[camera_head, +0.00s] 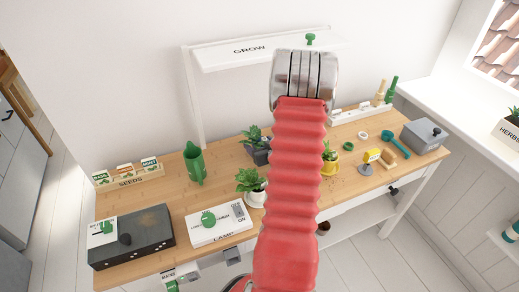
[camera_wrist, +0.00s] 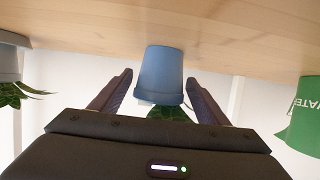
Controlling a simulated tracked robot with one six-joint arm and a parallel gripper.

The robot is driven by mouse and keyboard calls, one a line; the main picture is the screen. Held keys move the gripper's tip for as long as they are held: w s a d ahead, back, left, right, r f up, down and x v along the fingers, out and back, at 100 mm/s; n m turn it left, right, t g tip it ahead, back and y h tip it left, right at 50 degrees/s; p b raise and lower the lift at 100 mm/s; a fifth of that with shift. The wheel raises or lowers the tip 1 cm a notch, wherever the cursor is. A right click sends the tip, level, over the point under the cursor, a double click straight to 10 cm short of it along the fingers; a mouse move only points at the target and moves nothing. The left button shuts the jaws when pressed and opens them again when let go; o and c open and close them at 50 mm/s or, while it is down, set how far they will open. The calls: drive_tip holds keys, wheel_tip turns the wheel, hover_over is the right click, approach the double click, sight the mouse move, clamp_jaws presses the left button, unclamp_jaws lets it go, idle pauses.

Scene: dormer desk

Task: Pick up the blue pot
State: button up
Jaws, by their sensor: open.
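The blue pot (camera_wrist: 161,75) shows in the wrist view, which appears upside down, with green leaves (camera_wrist: 166,113) on its far side from the wooden top. My gripper (camera_wrist: 160,82) is open, one finger on each side of the pot. A gap shows between each finger and the pot, and nothing is gripped. In the head view my red arm hides the gripper. A dark potted plant (camera_head: 257,153) stands just left of the arm there; I cannot tell whether it is the blue pot.
The wooden desk (camera_head: 174,198) holds a green watering can (camera_head: 195,167), also in the wrist view (camera_wrist: 303,118), a white-potted plant (camera_head: 251,186) and a yellow pot (camera_head: 329,167). A grey pot (camera_wrist: 10,60) shows left in the wrist view.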

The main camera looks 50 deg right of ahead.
sight(259, 144)
drive_tip(key=shift+c, duration=0.6)
drive_tip(key=c, duration=1.1)
drive_tip(key=shift+r, duration=0.15)
drive_tip(key=shift+r, duration=4.9)
